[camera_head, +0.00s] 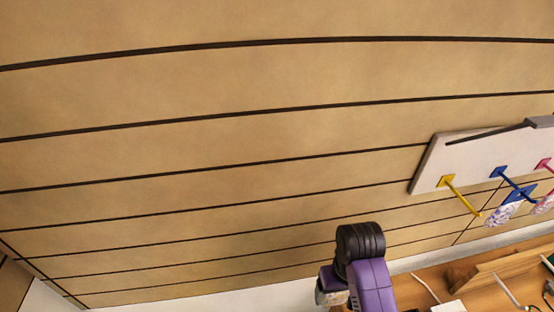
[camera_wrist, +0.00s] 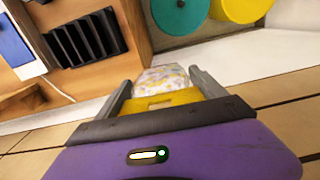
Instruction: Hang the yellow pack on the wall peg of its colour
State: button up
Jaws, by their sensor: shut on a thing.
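The yellow pack (camera_wrist: 175,98) has a yellow header with a slot and a pale, patterned bag (camera_wrist: 162,78) beyond it. My gripper (camera_wrist: 160,90) is shut on it, with a grey finger on each side in the wrist view. The yellow peg (camera_head: 460,194) sticks out from a white board (camera_head: 427,166) on the wall at the right of the head view. It looks bare and stands apart from my arm, to its right.
A blue peg (camera_head: 512,183) with a patterned pack and a pink peg (camera_head: 546,165) with another are right of the yellow one. A wooden table (camera_head: 440,278) with several items lies below. The wrist view shows a black slotted rack (camera_wrist: 86,38) and teal (camera_wrist: 180,12) and yellow (camera_wrist: 240,8) discs.

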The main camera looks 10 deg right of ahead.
jog(key=s+d+r+n+p, duration=0.2)
jog(key=s+d+r+n, duration=0.1)
jog(key=d+n, duration=0.6)
jog(key=s+d+r+n+p, duration=0.3)
jog(key=s+d+r+n, duration=0.1)
jog(key=d+n, duration=0.5)
jog(key=shift+s+d, duration=0.45)
jog(key=shift+s, duration=0.25)
jog(key=shift+f+b, duration=1.3)
jog(key=shift+f, duration=8.5)
